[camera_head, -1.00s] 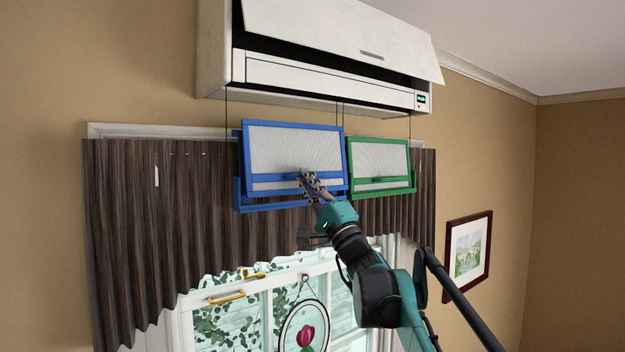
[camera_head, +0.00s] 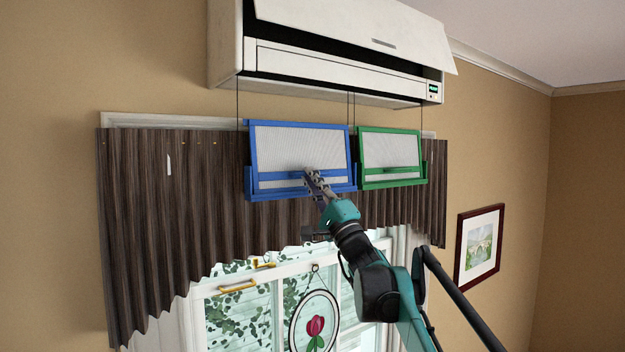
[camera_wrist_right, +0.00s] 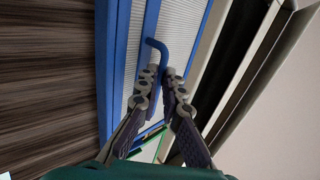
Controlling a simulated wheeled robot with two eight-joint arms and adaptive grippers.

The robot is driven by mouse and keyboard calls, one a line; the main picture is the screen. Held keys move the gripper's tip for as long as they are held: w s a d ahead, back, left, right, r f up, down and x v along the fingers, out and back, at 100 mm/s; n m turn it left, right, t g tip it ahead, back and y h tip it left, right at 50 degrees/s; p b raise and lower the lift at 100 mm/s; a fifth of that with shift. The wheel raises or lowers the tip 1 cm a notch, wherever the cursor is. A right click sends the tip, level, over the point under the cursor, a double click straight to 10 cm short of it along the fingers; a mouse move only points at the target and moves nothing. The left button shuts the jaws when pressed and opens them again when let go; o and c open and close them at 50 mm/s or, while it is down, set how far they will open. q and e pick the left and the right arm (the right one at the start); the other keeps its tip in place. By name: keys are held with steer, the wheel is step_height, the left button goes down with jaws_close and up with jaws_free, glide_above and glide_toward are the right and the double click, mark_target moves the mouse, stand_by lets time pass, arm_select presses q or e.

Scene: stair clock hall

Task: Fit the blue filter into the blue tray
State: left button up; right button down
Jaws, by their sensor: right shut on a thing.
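The blue filter (camera_head: 300,145), a pale mesh panel in a blue frame, stands nearly upright at the blue tray (camera_head: 272,194). The tray hangs on thin cords below the air conditioner. Its lip overlaps the filter's lower edge; I cannot tell whether the filter is fully seated. My right gripper (camera_head: 311,176) is shut on the filter at its low front handle. In the right wrist view, the fingertips (camera_wrist_right: 161,78) close around the blue handle (camera_wrist_right: 157,47) in front of the mesh. The fingers hide part of the lower bar. My left gripper is not in view.
A green-framed filter (camera_head: 390,149) stands in its green tray immediately right. The air conditioner (camera_head: 340,70) is above, its front flap raised. A brown pleated valance (camera_head: 180,220) hangs behind, over a window. A framed picture (camera_head: 480,247) hangs on the right wall.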

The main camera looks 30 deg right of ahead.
steer(key=c, duration=1.6)
jaws_free()
steer(key=shift+s+f, duration=0.1)
steer(key=v, duration=0.7)
steer(key=shift+s+f, duration=0.25)
steer(key=shift+s, duration=0.1)
steer(key=shift+d, duration=0.1)
